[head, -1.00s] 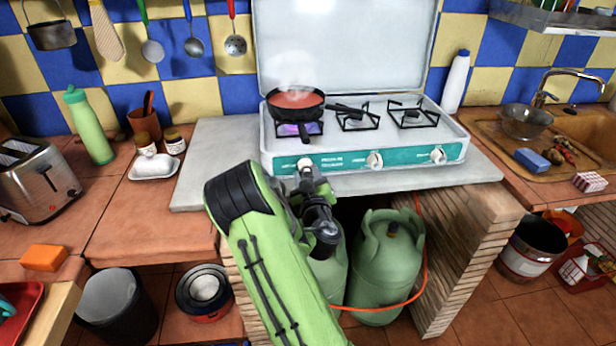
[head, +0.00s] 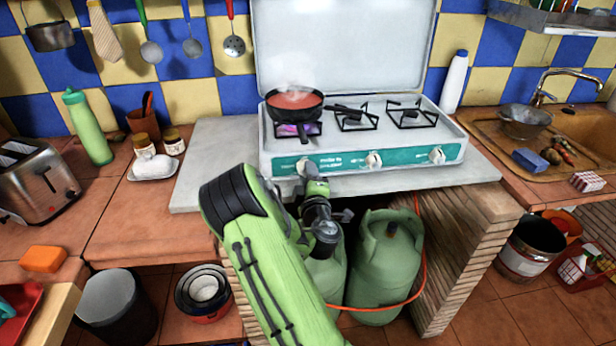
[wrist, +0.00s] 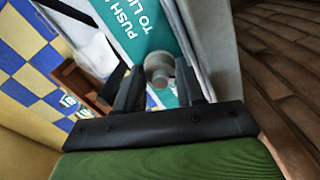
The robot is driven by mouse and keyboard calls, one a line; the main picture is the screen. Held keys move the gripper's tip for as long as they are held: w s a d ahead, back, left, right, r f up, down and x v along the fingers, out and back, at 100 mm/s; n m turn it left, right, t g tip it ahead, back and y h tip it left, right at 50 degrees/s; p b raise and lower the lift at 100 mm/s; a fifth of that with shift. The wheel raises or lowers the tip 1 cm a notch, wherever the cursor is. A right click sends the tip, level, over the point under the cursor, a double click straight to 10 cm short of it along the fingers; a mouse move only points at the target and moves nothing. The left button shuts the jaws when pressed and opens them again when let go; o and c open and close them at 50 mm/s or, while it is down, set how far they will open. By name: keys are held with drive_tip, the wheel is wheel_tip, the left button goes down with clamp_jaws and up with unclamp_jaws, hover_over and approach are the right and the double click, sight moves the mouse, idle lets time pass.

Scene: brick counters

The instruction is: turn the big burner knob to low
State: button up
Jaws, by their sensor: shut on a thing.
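The white burner stove (head: 362,178) stands on a grey slab with its lid up. Its teal front panel bears three pale knobs. My gripper (head: 308,176) is at the leftmost knob (head: 303,166), below the burner with the pan. In the wrist view, my gripper (wrist: 162,80) has a finger on each side of this round knob (wrist: 157,66) and is shut on it. The knob's mark and exact angle cannot be made out. A red-filled black pan (head: 294,103) steams above a purple-blue flame (head: 298,129).
The middle knob (head: 374,160) and right knob (head: 437,155) are clear of my gripper. Two empty burners lie right of the pan, whose handle points right. Green gas bottles (head: 385,262) and an orange hose stand below the slab. Jars (head: 143,145) and a green bottle (head: 88,127) stand left.

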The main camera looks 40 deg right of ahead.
drive_tip(key=shift+n, duration=0.8)
drive_tip(key=o, duration=1)
drive_tip(key=shift+o, duration=0.2)
